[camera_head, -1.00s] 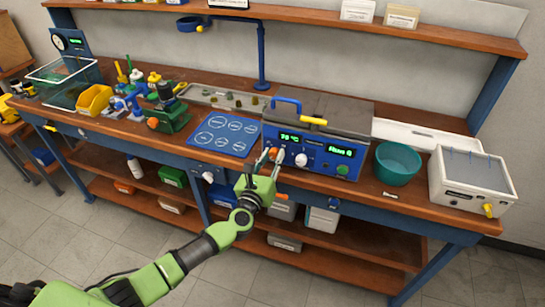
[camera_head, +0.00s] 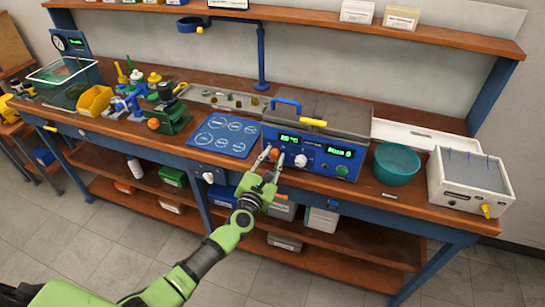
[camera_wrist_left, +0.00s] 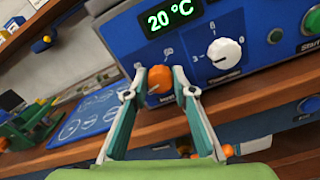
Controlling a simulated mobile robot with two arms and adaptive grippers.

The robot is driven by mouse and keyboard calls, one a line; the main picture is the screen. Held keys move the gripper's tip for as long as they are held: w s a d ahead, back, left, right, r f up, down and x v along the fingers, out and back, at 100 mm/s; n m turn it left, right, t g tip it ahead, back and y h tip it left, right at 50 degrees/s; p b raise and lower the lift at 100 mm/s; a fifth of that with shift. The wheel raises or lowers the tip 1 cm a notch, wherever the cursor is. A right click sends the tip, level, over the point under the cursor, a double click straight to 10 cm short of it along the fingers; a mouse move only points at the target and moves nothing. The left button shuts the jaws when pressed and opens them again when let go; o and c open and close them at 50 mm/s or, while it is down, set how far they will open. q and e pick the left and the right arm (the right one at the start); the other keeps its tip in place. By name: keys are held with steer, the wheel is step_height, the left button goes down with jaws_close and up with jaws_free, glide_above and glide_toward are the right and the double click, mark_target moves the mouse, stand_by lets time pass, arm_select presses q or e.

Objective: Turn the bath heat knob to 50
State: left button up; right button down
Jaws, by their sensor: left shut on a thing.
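The blue heating bath (camera_head: 318,141) has an orange knob (camera_head: 274,155) at the left end of its front panel. My left gripper (camera_head: 273,153) reaches up to the panel from below. In the left wrist view its fingertips (camera_wrist_left: 160,80) are shut on the orange knob (camera_wrist_left: 160,77), one on each side. The green display (camera_wrist_left: 174,17) above reads 20 °C. A white pointer knob (camera_wrist_left: 224,52) with a numbered scale sits to the right of the orange one. My right gripper is not in view.
A blue mat with printed circles (camera_head: 225,135) lies left of the bath. A teal bowl (camera_head: 397,165) and a white box with thin rods (camera_head: 472,180) stand to the right. The bench's wooden front edge runs just below the panel. The floor in front is clear.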

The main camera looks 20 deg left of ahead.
arm_select(q)
steer(key=m, duration=0.3)
steer(key=shift+m, duration=0.4)
steer(key=m, duration=0.3)
steer(key=shift+m+p, duration=0.3)
steer(key=shift+p, duration=0.1)
steer(key=m, duration=0.3)
steer(key=shift+m, duration=0.3)
steer(key=m+p, duration=0.1)
steer(key=m, duration=0.2)
steer(key=shift+m, duration=0.3)
steer(key=m, duration=0.3)
steer(key=shift+f+m, duration=0.1)
steer(key=shift+m, duration=0.2)
steer(key=m, duration=0.3)
steer(key=shift+m+p, duration=0.3)
steer(key=shift+p, duration=0.1)
steer(key=m, duration=0.4)
steer(key=shift+f+m, duration=0.1)
steer(key=shift+m, duration=1.6)
